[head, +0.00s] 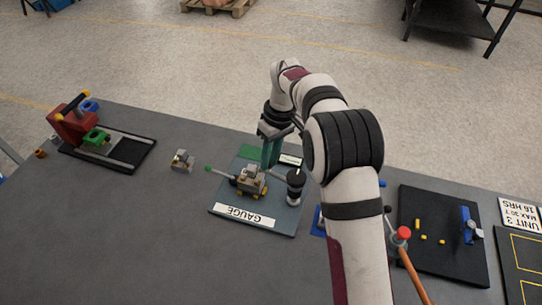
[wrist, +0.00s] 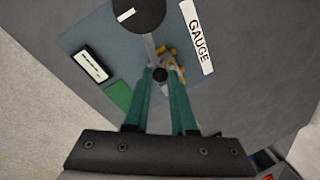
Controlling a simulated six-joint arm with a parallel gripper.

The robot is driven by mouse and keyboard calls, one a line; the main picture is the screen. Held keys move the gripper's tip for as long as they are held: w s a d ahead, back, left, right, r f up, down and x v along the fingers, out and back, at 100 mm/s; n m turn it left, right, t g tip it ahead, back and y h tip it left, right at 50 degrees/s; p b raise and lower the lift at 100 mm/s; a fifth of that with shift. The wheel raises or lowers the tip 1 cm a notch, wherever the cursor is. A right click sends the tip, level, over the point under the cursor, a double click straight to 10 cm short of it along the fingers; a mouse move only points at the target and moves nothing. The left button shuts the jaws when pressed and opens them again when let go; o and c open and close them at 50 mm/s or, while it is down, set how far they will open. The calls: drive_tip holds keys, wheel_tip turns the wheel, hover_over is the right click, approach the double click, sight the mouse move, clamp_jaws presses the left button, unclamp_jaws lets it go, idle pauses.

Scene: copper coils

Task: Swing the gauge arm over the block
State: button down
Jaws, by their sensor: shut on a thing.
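The gauge stand is a blue-grey plate (head: 228,200) with a GAUGE label, a yellow nest and a dark round-topped post (head: 295,182). A grey metal block (head: 252,178) sits in the nest. My gripper (head: 268,165) points down at the block's far side. In the wrist view, its green fingers (wrist: 164,76) are closed around a small black knob (wrist: 159,74) at the end of the grey gauge arm (wrist: 151,50). The arm runs from the black dial top (wrist: 140,12) to the knob, beside or partly over the nest (wrist: 170,56). Exact overlap with the block is unclear.
A similar grey block (head: 181,161) stands on the table left of the plate. A red fixture (head: 73,124) is at far left. A dark tray (head: 440,210) with small yellow pieces and a red-knobbed lever (head: 402,233) lie right. The front-left table is clear.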

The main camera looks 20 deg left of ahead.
drive_tip(key=shift+s, duration=0.1)
drive_tip(key=c, duration=0.7)
unclamp_jaws()
drive_tip(key=shift+c, duration=0.2)
drive_tip(key=shift+r, duration=0.1)
wheel_tip(320, 180, up, 15)
drive_tip(key=w+d, duration=0.1)
drive_tip(key=w, duration=0.1)
drive_tip(key=shift+w+d+r, duration=0.15)
drive_tip(key=shift+w+d, duration=0.15)
